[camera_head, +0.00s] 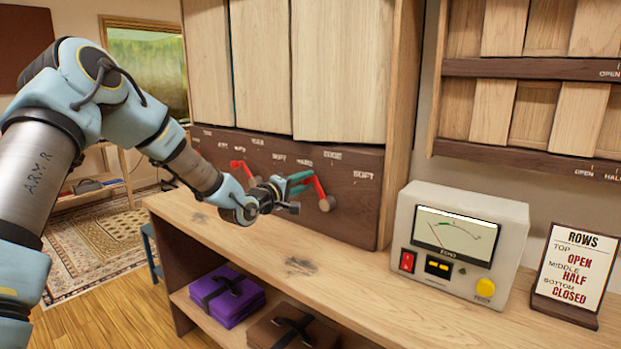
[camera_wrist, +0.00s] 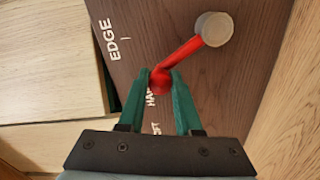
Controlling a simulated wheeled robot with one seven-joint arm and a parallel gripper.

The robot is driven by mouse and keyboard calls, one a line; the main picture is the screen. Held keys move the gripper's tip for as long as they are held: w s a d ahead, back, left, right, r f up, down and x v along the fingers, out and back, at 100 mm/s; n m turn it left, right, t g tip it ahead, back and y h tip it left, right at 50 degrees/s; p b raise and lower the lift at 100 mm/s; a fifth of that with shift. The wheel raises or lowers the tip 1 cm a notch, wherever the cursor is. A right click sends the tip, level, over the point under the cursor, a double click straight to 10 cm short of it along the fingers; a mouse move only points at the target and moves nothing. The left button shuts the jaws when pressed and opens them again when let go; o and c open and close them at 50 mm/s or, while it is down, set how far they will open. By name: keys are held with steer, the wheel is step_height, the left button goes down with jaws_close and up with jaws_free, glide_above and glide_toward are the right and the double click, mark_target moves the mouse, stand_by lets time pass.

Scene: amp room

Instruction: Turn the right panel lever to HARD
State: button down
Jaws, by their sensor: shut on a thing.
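The right panel lever (camera_head: 320,188) is red with a round grey pivot, on the dark wooden panel (camera_head: 350,215). It slants up and left from its pivot, toward the HARD label (camera_head: 304,162). In the wrist view the red lever (camera_wrist: 185,52) ends in a knob between the green fingers of my gripper (camera_wrist: 161,80). My gripper is shut on that knob; it also shows in the head view (camera_head: 306,180). The knob lies right beside the letters "HA", with the rest of that word hidden by a finger. The EDGE label (camera_wrist: 112,40) is clear of the lever.
A second red lever (camera_head: 240,168) is on the panel to the left. The wooden counter (camera_head: 345,262) below is mostly clear. A meter box (camera_head: 409,215) and a ROWS sign (camera_head: 570,262) stand on its right. Wooden slats are above the panel.

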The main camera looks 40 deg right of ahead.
steer(key=shift+w+a+f+n, duration=0.2)
steer(key=shift+w+f+n, duration=0.5)
steer(key=shift+n, duration=0.6)
steer(key=c, duration=0.6)
jaws_free()
steer(key=b+v, duration=0.1)
steer(key=v, duration=0.9)
steer(key=shift+a+b, duration=0.3)
steer(key=shift+a, duration=0.1)
